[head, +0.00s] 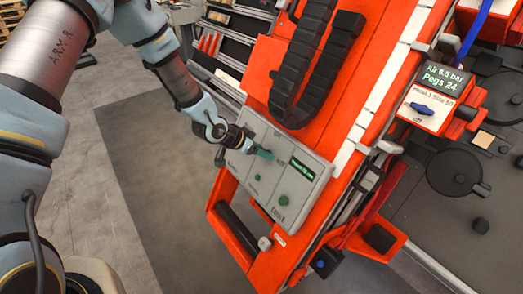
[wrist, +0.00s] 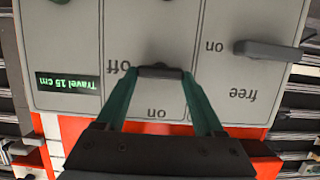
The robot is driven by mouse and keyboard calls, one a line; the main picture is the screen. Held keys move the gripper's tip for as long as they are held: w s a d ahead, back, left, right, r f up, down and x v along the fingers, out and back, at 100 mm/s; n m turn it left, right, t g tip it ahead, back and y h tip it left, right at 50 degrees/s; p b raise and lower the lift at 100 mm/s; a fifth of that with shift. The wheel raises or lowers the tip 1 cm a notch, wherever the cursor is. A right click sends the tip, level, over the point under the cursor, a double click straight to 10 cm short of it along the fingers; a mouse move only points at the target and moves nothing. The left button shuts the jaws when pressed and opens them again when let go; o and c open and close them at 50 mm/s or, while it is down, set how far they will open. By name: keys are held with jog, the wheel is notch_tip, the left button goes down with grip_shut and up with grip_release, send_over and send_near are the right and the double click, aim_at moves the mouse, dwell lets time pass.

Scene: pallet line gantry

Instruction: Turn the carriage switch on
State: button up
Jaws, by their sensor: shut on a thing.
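The carriage switch (wrist: 160,72) is a short dark bar on a grey panel, lying crosswise in the wrist view. "Off" is printed to its left and "on" below it, both upside down. My gripper (wrist: 160,76) has its teal fingertips closed on the two ends of this bar. In the head view my gripper (head: 262,153) reaches the grey panel (head: 310,198) from the upper left and hides the switch. Whether the bar sits at off or on is hard to tell.
A dark lever (wrist: 270,50) marked "on" and "free" is to the right in the wrist view. A display (wrist: 68,88) reads "Travel 15 cm". The panel is on the orange gantry (head: 262,75), under a black cable chain (head: 305,60). Grey floor (head: 150,170) is open at left.

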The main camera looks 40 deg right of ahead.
jog(key=shift+c, duration=1.1)
